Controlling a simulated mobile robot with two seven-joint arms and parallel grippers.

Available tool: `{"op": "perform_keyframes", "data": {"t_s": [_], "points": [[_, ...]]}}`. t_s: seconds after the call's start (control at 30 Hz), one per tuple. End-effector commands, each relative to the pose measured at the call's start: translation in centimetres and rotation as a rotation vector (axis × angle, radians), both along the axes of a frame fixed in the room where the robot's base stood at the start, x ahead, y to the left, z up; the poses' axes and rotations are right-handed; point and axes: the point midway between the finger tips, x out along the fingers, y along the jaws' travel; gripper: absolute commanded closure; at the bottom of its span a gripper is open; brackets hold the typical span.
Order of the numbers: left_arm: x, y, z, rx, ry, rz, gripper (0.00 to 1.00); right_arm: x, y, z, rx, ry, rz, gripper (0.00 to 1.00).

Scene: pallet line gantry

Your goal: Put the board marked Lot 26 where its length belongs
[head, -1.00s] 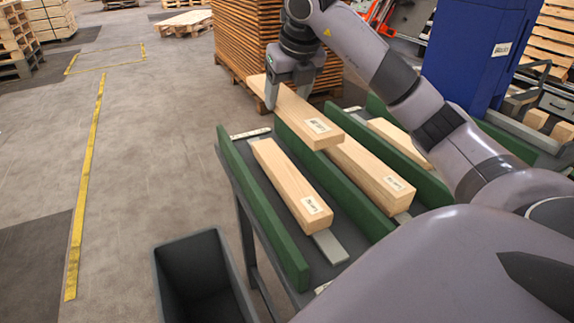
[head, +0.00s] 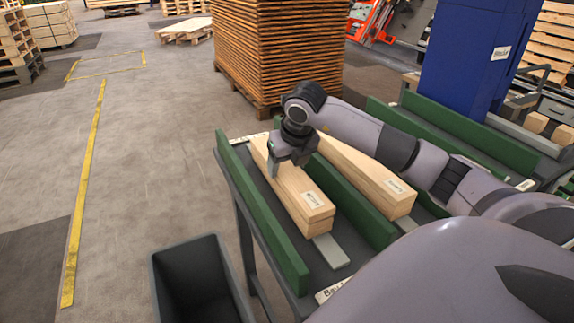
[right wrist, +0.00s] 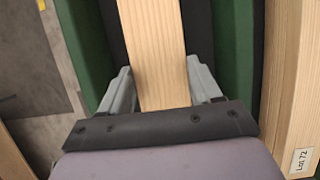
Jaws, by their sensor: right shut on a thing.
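My right gripper (head: 282,168) is shut on a pale wooden board (head: 291,185) in the left lane of the green-walled rack. The board lies along the lane, on top of another pale board (head: 317,228), their front ends nearly flush. Its white label is too small to read in the head view. In the right wrist view the gripper's grey fingers (right wrist: 158,88) stand on both sides of the held board (right wrist: 152,45). My left gripper is not in view.
A board marked Lot 72 (right wrist: 300,150) lies in the neighbouring lane, also in the head view (head: 365,172). Green dividers (head: 262,215) wall the lanes. A dark open bin (head: 203,285) stands at front left. A tall plank stack (head: 278,50) and a blue column (head: 470,60) stand behind.

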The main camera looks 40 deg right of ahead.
Motion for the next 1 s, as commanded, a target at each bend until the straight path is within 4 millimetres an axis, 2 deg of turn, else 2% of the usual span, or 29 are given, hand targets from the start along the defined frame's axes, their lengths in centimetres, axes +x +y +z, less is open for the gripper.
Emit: {"op": "perform_keyframes", "data": {"t_s": [0.33,0.37,0.43,0.77,0.87,1.0], "points": [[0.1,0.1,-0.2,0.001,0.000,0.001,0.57,0.0,0.0,-0.6,-0.001,-0.004,-0.001,0.79],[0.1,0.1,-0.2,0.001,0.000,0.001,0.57,0.0,0.0,-0.6,0.000,-0.002,-0.001,0.34],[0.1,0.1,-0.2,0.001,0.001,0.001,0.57,0.0,0.0,-0.5,0.000,-0.002,-0.001,0.11],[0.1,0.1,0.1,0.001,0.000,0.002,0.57,0.0,0.0,-0.3,0.000,-0.002,-0.001,0.11],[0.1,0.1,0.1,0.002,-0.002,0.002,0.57,-0.2,0.0,0.4,0.000,-0.004,0.000,0.11],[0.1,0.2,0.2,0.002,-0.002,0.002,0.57,-1.1,0.3,2.8,-0.002,-0.007,0.001,0.11]]}}
